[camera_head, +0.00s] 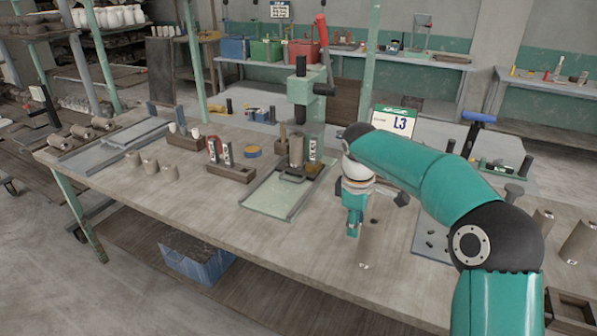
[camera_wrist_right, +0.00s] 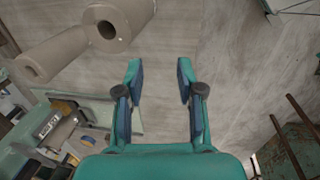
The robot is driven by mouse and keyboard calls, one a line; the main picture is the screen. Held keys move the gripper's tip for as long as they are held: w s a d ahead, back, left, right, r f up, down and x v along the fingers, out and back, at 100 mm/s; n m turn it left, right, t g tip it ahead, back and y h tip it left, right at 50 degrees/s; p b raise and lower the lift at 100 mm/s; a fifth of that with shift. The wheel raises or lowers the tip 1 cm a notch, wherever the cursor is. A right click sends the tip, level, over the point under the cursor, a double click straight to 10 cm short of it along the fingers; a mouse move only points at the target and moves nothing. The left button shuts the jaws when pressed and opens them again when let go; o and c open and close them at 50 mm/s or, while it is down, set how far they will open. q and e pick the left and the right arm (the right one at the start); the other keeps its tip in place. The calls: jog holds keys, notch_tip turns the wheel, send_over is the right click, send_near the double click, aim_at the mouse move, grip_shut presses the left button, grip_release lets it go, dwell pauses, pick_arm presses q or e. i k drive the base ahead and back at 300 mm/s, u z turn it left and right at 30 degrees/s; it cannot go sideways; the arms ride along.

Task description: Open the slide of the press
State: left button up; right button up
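The green press (camera_head: 305,88) with its red-tipped lever stands at the middle of the workbench. A flat pale green plate (camera_head: 270,203) stretches from its foot towards the bench's front. A thin U-shaped handle (camera_head: 292,179) lies at the plate's rear, by the clay cylinder under the press. I cannot tell how far the slide is out. My right gripper (camera_head: 354,222) points down to the right of the plate, apart from the handle. In the right wrist view its two fingers (camera_wrist_right: 160,68) are spread with nothing between them. My left gripper is not in view.
An L3 sign (camera_head: 394,122) stands behind my right arm. Bare bench lies in front of the plate. Two hollow clay cylinders (camera_wrist_right: 107,24) show in the wrist view.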

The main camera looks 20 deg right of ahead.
aim_at(308, 172)
jog(key=u, duration=0.05)
jog(key=i, duration=1.35)
